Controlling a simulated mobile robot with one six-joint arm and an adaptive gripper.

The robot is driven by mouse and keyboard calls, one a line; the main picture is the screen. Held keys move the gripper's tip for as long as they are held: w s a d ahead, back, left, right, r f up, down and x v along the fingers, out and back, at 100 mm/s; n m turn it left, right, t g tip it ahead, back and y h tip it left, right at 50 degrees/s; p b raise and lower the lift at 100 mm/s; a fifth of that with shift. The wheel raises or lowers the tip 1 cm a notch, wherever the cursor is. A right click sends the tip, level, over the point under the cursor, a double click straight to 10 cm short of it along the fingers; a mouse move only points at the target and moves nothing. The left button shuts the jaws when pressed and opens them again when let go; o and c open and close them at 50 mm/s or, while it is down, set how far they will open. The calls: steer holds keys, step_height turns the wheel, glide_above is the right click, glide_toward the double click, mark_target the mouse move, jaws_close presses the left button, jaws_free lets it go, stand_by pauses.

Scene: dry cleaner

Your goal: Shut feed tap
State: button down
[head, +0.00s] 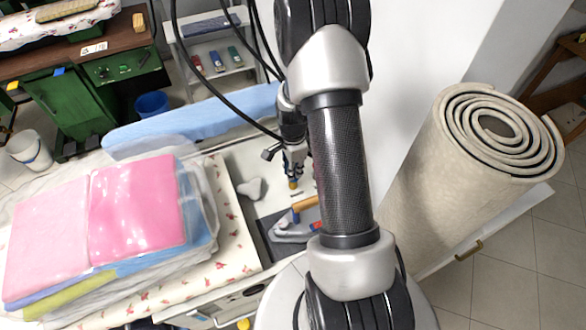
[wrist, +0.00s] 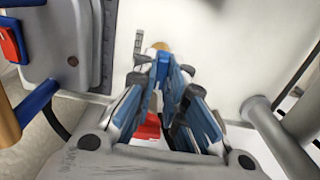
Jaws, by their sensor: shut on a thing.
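My gripper (wrist: 163,82) is shut on a small blue piece (wrist: 163,67), which appears to be the handle of the feed tap. A brass-coloured round part (wrist: 160,47) shows just beyond the fingertips. In the head view my gripper (head: 293,172) points down over the white board top, with a small yellow-brass part (head: 293,184) at its tips. The fingers hide most of the tap, so I cannot tell its handle angle. A red part (wrist: 150,128) shows between the fingers, lower down.
An iron with a wooden handle (head: 305,204) stands close by on the board. Folded pink laundry (head: 135,205) is stacked to the left. A rolled carpet (head: 425,165) stands at right. A grey pipe (wrist: 283,135) runs right of my gripper.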

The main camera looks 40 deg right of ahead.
stand_by(0.4)
steer(key=n, duration=0.8)
steer(key=shift+n, duration=0.3)
steer(key=n, duration=0.4)
steer(key=shift+n, duration=0.3)
steer(key=n, duration=0.4)
steer(key=shift+n, duration=0.3)
steer(key=c, duration=1.6)
jaws_free()
steer(key=shift+b, duration=0.3)
steer(key=shift+c, duration=0.2)
